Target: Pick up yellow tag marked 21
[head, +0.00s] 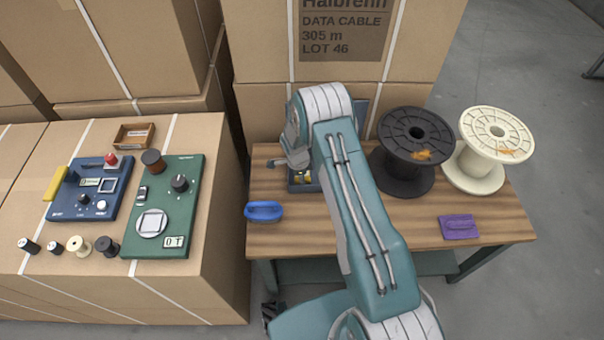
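No number 21 can be read on anything in view. A small dark blue tray (293,188) stands on the wooden table, partly hidden by my arm. Small yellow pieces (305,178) lie in it; whether one is a tag is too small to tell. My gripper (288,163) is at the end of my arm, above or just behind the tray. Its fingers are mostly hidden, so I cannot see whether it is open or holds anything.
A black spool (405,178) and a cream spool (475,172), both with orange marks, stand right of my arm. A blue handled object (263,211) and a purple block (458,227) lie on the table (400,222). Control panels (168,205) rest on a carton at left; cartons (265,90) stand behind.

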